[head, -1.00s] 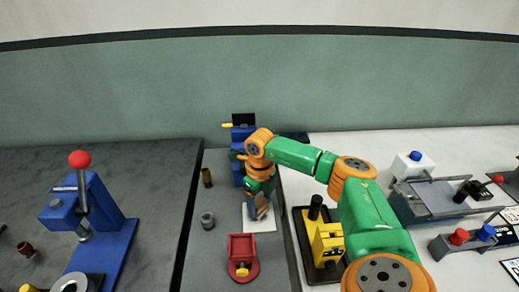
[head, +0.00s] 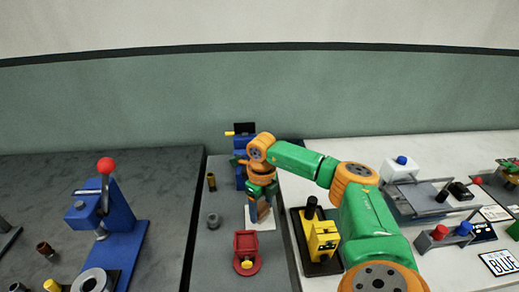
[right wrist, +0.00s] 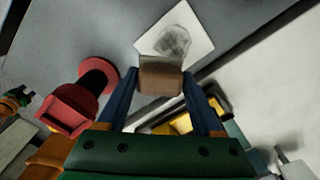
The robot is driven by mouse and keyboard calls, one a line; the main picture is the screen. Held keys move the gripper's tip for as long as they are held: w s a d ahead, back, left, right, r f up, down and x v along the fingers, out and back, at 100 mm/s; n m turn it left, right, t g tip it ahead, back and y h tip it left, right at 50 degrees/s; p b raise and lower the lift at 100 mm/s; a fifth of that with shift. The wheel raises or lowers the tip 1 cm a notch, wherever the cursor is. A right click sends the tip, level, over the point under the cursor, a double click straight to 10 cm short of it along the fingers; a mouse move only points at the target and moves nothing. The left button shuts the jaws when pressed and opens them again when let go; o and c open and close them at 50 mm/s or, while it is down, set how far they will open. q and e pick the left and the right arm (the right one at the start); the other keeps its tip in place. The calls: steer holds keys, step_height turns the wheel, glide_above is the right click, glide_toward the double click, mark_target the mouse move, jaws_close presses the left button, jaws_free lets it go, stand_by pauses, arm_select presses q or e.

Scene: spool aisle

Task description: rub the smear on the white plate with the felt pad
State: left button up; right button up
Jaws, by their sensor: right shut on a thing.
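The white plate (head: 270,222) lies flat on the grey middle strip in the head view. In the right wrist view the plate (right wrist: 200,42) carries a dark grey scribbled smear (right wrist: 174,41). My right gripper (head: 260,210) points down over the plate. In the right wrist view its blue fingers are shut on a brown block, the felt pad (right wrist: 160,80). The pad is at the plate's near edge, beside the smear, and hides that edge. I cannot tell whether it touches the plate. My left gripper is not in view.
A red holder (head: 246,252) stands left of the plate, and a yellow block on a black base (head: 320,236) right of it. A grey nut-like piece (head: 213,221) stands farther left. A blue lever press (head: 115,220) is at left. A blue device (head: 241,145) stands behind the gripper.

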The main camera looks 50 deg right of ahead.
steer(key=shift+s+a+r+p, duration=0.1)
steer(key=shift+r+p, duration=1.1)
steer(key=shift+r, duration=0.65)
steer(key=shift+f, duration=0.1)
